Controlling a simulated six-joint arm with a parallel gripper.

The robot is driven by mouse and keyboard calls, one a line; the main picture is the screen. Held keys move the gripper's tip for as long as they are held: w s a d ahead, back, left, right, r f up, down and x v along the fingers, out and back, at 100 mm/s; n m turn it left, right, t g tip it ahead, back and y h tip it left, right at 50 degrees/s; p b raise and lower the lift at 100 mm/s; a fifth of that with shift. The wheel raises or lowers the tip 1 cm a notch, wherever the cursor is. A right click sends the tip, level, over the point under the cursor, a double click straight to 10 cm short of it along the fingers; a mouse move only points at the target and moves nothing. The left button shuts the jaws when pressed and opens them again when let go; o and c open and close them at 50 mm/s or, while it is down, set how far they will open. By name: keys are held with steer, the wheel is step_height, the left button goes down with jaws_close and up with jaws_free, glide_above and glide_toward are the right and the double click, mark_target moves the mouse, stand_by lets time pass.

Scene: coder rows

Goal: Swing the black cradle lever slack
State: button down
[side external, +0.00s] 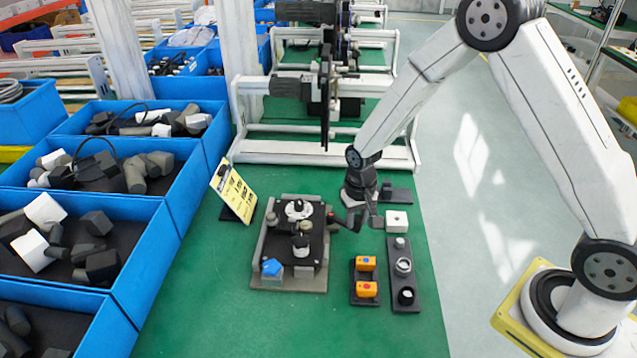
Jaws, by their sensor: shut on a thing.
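The cradle is a black block (315,262) on a grey base plate (285,285), on the green bench mat. A white round part with a dark top stands on it, and a white disc with a dark knob sits behind that. The black cradle lever (341,222) sticks out from the cradle's right side. My gripper (362,222) points down just right of the cradle and is shut on the lever's outer end. The fingers partly hide the lever, so its exact angle is hard to tell.
A blue piece (272,268) sits at the cradle's front left corner. Orange blocks (366,289) stand in a dark holder, beside a dark strip (405,290) with round parts. A white block (397,221) is right of my gripper. A yellow card (234,191) stands left; blue bins (150,240) line the left.

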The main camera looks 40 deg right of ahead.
stand_by(0.4)
steer(key=d+n, duration=0.1)
steer(key=n, duration=0.1)
steer(key=w+d+n, duration=0.1)
steer(key=n, duration=0.1)
steer(key=shift+w+d, duration=0.15)
steer(key=shift+d, duration=0.05)
steer(key=n, duration=0.1)
steer(key=w+d+n, duration=0.1)
steer(key=n, duration=0.2)
steer(key=shift+w+d, duration=0.25)
steer(key=w+n, duration=0.1)
steer(key=n, duration=0.1)
steer(key=w+d+n, duration=0.1)
steer(key=n, duration=0.1)
steer(key=shift+w, duration=0.25)
steer(key=shift+w+n, duration=0.55)
steer(key=shift+n, duration=0.5)
steer(key=shift+w+n, duration=0.55)
steer(key=shift+n, duration=0.5)
steer(key=shift+c, duration=2.1)
jaws_free()
